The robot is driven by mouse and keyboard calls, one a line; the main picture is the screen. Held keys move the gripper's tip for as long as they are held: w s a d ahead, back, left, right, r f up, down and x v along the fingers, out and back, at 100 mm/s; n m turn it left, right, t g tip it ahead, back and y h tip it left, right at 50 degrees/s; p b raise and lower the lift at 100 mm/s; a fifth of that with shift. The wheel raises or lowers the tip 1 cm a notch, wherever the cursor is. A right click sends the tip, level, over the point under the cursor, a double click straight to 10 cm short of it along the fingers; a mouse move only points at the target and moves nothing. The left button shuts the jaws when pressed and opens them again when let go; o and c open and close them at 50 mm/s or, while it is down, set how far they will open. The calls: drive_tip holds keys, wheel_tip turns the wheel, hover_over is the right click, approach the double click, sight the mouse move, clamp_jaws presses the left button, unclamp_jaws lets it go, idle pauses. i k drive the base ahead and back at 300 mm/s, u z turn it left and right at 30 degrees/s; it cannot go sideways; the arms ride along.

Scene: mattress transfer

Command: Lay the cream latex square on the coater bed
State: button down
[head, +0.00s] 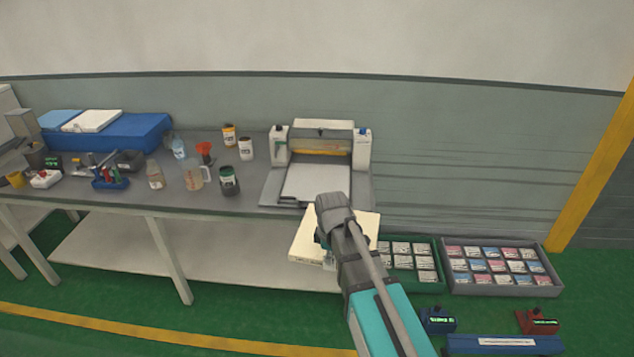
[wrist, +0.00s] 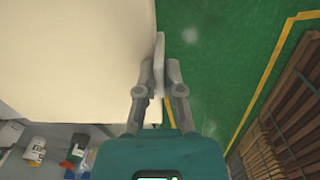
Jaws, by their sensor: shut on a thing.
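The cream latex square (head: 307,236) hangs in front of the bench edge, below and in front of the coater. It fills the left of the wrist view (wrist: 70,60). My gripper (wrist: 163,55) is shut on the square's edge. In the head view my arm hides the gripper's fingers and part of the square. The coater bed (head: 316,181) is a flat, pale, bare plate on the bench, in front of the coater's upright frame (head: 362,150). The square is apart from the bed.
The grey bench (head: 130,198) carries bottles, a beaker (head: 193,176) and tools left of the coater. A blue block with pads (head: 120,131) lies far left. Trays of small packs (head: 497,290) stand on the floor at right. A slatted brown stack (wrist: 290,120) shows in the wrist view.

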sight(317, 181)
drive_tip(key=u, duration=0.05)
drive_tip(key=i, duration=0.9)
drive_tip(key=z, duration=0.05)
